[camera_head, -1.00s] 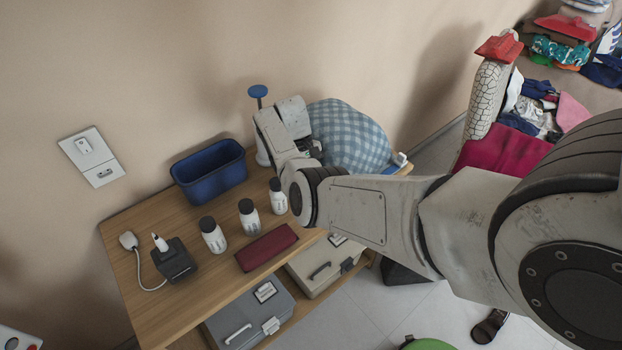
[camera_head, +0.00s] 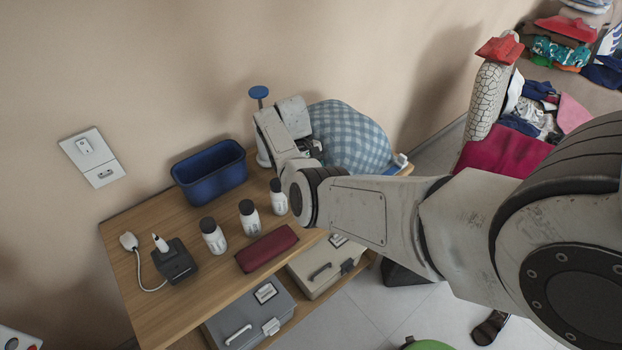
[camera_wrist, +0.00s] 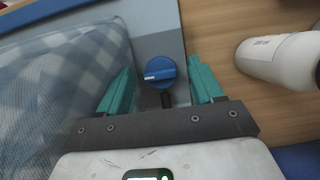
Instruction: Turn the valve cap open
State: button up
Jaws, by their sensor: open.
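The blue round cap (camera_wrist: 160,72), with a white mark on its face and a short dark stem, is in the middle of the wrist view. My gripper (camera_wrist: 160,68) is open, with one teal finger on each side of the cap and visible gaps between. I cannot tell whether the fingertips are level with it in depth. In the head view, my gripper's fingers are hidden behind its own housing, beside the checked cushion. A blue disc on a post (camera_head: 259,92) stands just left of it; I cannot tell whether it is the same cap.
The blue checked cushion (camera_wrist: 65,85) lies close to the left finger. A white bottle (camera_wrist: 285,60) is to the right. On the wooden table (camera_head: 130,285) stand a blue bin (camera_head: 210,172), small dark-capped bottles (camera_head: 213,236), a maroon case (camera_head: 267,248) and a black charger (camera_head: 175,260).

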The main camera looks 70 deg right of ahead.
jog(key=v, duration=1)
jog(key=shift+r, duration=0.25)
jog(key=shift+d, duration=0.1)
